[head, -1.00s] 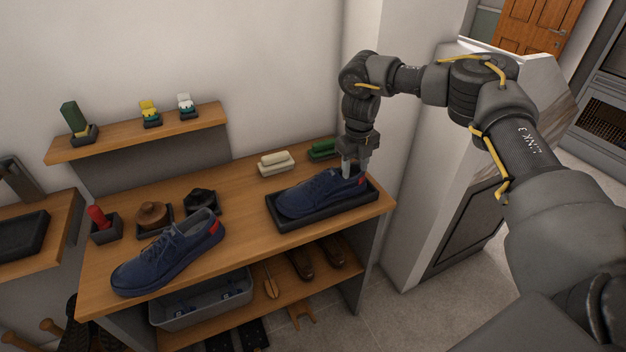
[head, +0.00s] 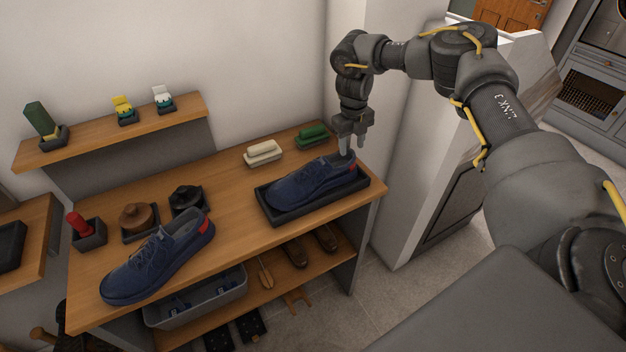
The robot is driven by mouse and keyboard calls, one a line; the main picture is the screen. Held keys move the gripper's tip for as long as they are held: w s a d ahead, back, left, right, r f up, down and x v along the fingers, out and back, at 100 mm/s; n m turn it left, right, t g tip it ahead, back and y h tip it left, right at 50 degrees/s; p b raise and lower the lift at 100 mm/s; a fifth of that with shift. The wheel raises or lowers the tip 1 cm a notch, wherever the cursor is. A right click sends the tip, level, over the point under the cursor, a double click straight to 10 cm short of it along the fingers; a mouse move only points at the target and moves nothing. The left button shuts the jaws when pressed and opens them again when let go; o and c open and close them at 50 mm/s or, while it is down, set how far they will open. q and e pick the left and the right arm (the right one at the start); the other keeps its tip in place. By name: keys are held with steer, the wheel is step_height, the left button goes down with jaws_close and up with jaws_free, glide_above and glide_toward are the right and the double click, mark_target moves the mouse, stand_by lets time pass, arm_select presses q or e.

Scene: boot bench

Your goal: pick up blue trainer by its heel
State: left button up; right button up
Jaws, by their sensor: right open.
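One blue trainer (head: 306,186) with a red heel patch sits in a black tray (head: 278,217) at the right end of the bench, heel to the right. A second blue trainer (head: 150,264) with a red heel patch lies on the bench top at the front left. My right gripper (head: 346,154) is open, pointing down at the heel of the trainer in the tray. Its fingertips are at the heel's collar; whether they touch it I cannot tell. My left gripper is out of view.
A cream brush (head: 263,153) and a green brush (head: 313,135) lie behind the tray. A red-handled item (head: 78,226), a brown brush (head: 136,216) and a black item (head: 187,198) stand at the left. A white wall block rises right of the bench. The bench between the trainers is clear.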

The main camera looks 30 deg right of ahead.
mark_target(352, 152)
steer(key=shift+s, duration=0.1)
steer(key=f+p, duration=0.1)
steer(key=f, duration=0.1)
steer(key=f+p, duration=0.1)
steer(key=f, duration=0.1)
steer(key=shift+d+f+p, duration=0.2)
steer(key=shift+f+p, duration=0.1)
steer(key=shift+p, duration=0.05)
steer(key=shift+f, duration=0.25)
jaws_close()
